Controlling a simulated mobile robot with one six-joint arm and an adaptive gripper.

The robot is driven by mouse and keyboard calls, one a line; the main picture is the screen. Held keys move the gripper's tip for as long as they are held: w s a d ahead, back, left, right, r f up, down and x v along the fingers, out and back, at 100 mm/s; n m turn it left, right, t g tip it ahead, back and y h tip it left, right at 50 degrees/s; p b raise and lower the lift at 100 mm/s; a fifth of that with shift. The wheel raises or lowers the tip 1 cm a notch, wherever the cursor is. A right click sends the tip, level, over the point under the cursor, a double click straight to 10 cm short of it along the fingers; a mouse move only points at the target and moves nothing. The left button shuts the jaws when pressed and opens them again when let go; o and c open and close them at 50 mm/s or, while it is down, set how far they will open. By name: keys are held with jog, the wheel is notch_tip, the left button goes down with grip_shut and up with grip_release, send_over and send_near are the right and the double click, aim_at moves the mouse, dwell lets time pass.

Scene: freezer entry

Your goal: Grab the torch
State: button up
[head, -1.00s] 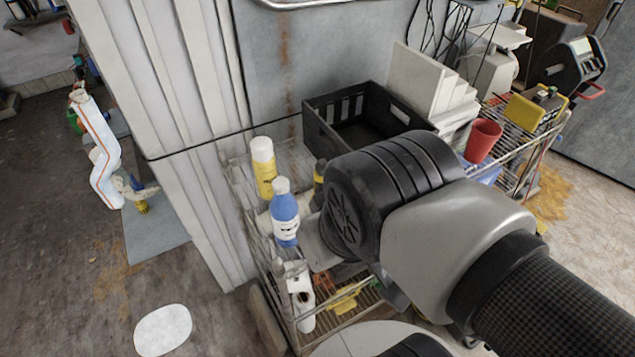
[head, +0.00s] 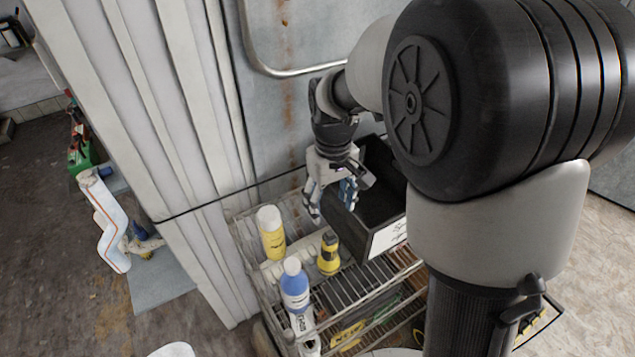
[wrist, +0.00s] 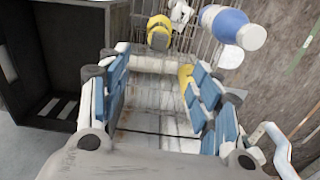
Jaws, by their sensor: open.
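The torch (head: 329,254), yellow with a black end, stands on the top shelf of a wire rack, beside the black crate. In the wrist view the torch (wrist: 159,32) shows at the top, beyond the fingertips. My gripper (head: 331,200) is open, pointing down, with blue-padded fingers. It is above the rack, behind the torch in the head view and apart from it. In the wrist view my gripper (wrist: 160,68) has nothing between its fingers but the shelf behind.
A yellow spray can (head: 272,233) and a blue-and-white bottle (head: 294,285) stand left of the torch. The black crate (head: 352,228) is close on the gripper's right. The ribbed wall (head: 185,130) rises at the left. Items lie on the lower shelf.

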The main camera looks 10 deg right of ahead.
aim_at(329, 233)
notch_tip(329, 233, down, 12)
jog(key=shift+f+b, duration=0.1)
jog(key=shift+b, duration=0.9)
jog(key=shift+s+d+f+b, duration=0.1)
jog(key=shift+f+b, duration=0.15)
jog(key=shift+f, duration=1.1)
jog(key=shift+d+f+b, duration=0.1)
jog(key=shift+f+b, duration=0.1)
jog(key=shift+f, duration=1.1)
jog(key=shift+c, duration=0.3)
jog(key=c, duration=1.3)
jog(key=shift+r, duration=0.1)
